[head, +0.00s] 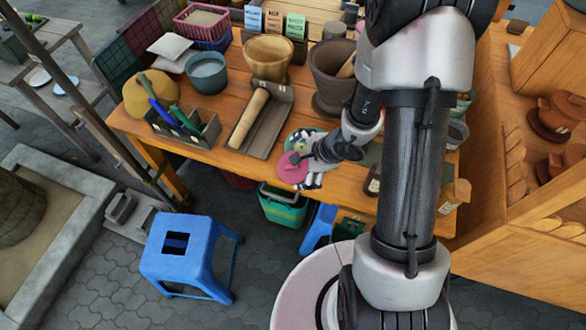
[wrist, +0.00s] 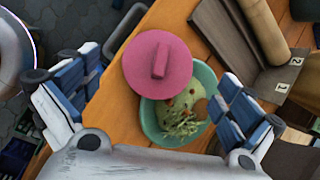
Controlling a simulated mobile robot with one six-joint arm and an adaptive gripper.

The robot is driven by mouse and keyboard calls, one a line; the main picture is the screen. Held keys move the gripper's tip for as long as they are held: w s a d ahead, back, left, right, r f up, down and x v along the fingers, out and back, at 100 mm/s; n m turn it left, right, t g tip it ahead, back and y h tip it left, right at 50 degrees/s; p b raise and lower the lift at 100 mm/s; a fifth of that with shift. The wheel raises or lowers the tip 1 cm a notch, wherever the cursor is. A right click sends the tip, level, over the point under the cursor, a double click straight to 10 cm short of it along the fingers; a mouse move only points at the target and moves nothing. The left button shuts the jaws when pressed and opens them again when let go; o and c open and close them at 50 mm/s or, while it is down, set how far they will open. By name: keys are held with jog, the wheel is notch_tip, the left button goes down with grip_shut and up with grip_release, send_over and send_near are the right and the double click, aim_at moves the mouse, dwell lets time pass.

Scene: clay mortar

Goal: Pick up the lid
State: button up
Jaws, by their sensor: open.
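The lid (wrist: 158,64) is a round pink disc with a raised bar handle across its middle. In the head view the lid (head: 291,168) lies near the front edge of the wooden table. It partly covers a teal bowl (wrist: 150,122) that holds pale green, shredded food with reddish bits. My gripper (wrist: 158,82) is open and empty, with its blue and white fingers on either side of the lid and bowl in the wrist view. In the head view my gripper (head: 312,172) is right at the lid and hides part of it and the bowl.
A dark tray with a wooden roller (head: 249,118) lies to the left of the bowl on the table. A clay mortar (head: 328,75) and a wooden bowl (head: 268,58) stand behind. A blue stool (head: 190,248) stands on the paving in front.

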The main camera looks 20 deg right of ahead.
jog(key=b+x, duration=0.1)
jog(key=x, duration=0.4)
jog(key=shift+d+f+b, duration=0.1)
jog(key=shift+f+b, duration=0.1)
jog(key=shift+b, duration=0.1)
jog(key=shift+c, duration=0.6)
jog(key=shift+r, duration=0.1)
jog(key=c, duration=0.7)
